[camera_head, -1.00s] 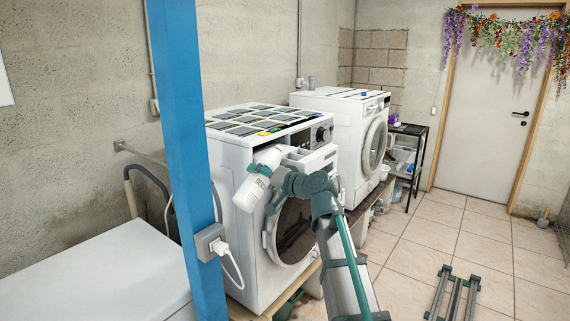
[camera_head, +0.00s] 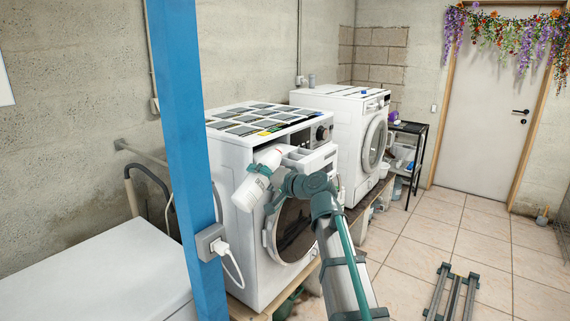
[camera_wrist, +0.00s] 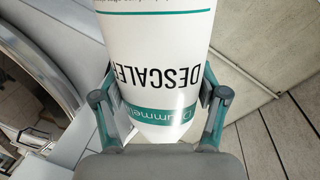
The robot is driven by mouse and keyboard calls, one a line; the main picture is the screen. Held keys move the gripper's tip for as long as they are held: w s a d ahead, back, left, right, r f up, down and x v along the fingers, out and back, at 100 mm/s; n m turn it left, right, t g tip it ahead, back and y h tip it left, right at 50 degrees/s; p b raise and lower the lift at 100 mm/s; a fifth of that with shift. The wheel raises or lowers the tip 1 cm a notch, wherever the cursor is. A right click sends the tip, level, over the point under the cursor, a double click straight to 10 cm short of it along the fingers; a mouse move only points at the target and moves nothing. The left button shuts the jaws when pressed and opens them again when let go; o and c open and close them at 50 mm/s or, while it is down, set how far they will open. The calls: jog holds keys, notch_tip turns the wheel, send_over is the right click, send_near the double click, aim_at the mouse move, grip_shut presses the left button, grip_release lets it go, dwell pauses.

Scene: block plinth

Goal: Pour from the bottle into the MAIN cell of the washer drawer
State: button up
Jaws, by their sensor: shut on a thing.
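The white bottle (camera_head: 256,181) with a teal band is tilted, its upper end toward the washer drawer (camera_head: 299,156). In the wrist view the bottle (camera_wrist: 157,60) reads "DESCALER" and fills the middle. My gripper (camera_head: 273,186) is shut on the bottle; its two fingers (camera_wrist: 158,108) press on both sides of it. The drawer is pulled out at the top front of the near washer (camera_head: 233,245). The bottle's mouth is close to the drawer's left end. The cells are too small to tell apart, and no liquid is visible.
A second white washer (camera_head: 338,125) stands behind the near one. A blue post (camera_head: 180,120) with a socket rises at the left, in front of a white surface (camera_head: 100,275). The tiled floor at the right is mostly clear, with a small metal frame (camera_head: 455,292).

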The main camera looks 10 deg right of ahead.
aim_at(260, 163)
jog(key=shift+s+a+m+p, duration=0.15)
jog(key=shift+m+p, duration=0.25)
jog(key=shift+p, duration=0.3)
dwell(0.4)
jog(key=shift+s+a+r+m+g+p, duration=0.15)
jog(key=shift+r+m+p, duration=0.25)
jog(key=shift+p, duration=0.65)
jog(key=shift+r+m+g+p, duration=0.15)
jog(key=shift+r+m+p, duration=0.25)
jog(key=shift+p, duration=0.65)
dwell(0.4)
jog(key=shift+w+d+r+m+y+p, duration=0.2)
jog(key=shift+r+m+p, duration=0.1)
jog(key=shift+r+p, duration=0.3)
jog(key=shift+w+d+r+m+y+p, duration=0.1)
jog(key=shift+r+m+y+p, duration=0.2)
jog(key=shift+p, duration=0.4)
dwell(1.2)
jog(key=shift+r+m+p, duration=0.6)
jog(key=shift+r+p, duration=0.15)
jog(key=shift+p, duration=0.3)
dwell(0.8)
